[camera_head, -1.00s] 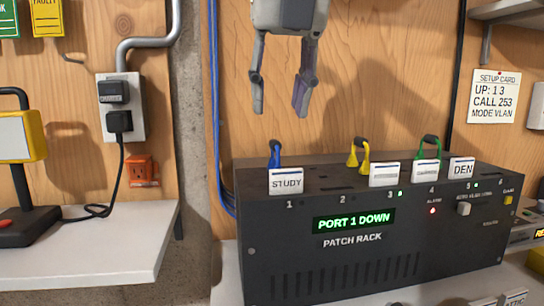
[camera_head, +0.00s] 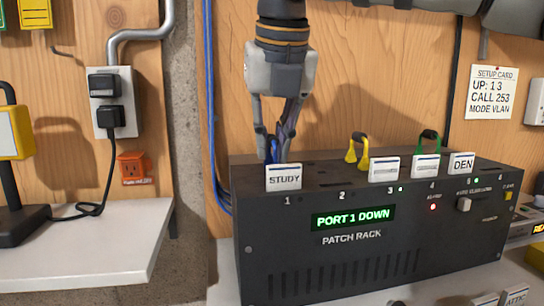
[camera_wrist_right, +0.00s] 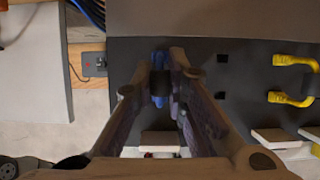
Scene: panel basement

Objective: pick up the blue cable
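The blue cable (camera_wrist_right: 158,60) stands up from port 1 at the left end of the patch rack, behind the label reading STUDY. My right gripper (camera_head: 273,152) has come down over it from above. Its fingers are close together on either side of the blue cable, shut on it. The right wrist view shows the cable between the right gripper's fingertips (camera_wrist_right: 161,82). In the head view the fingers and the STUDY label hide most of the cable. My left gripper is not in view.
The patch rack (camera_head: 350,270) shows PORT 1 DOWN. A yellow cable (camera_head: 351,152) and a green cable (camera_head: 430,136) stand farther right on its top. White label cards (camera_head: 384,170) line its front edge. Blue wires (camera_head: 208,90) run down the wall at left.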

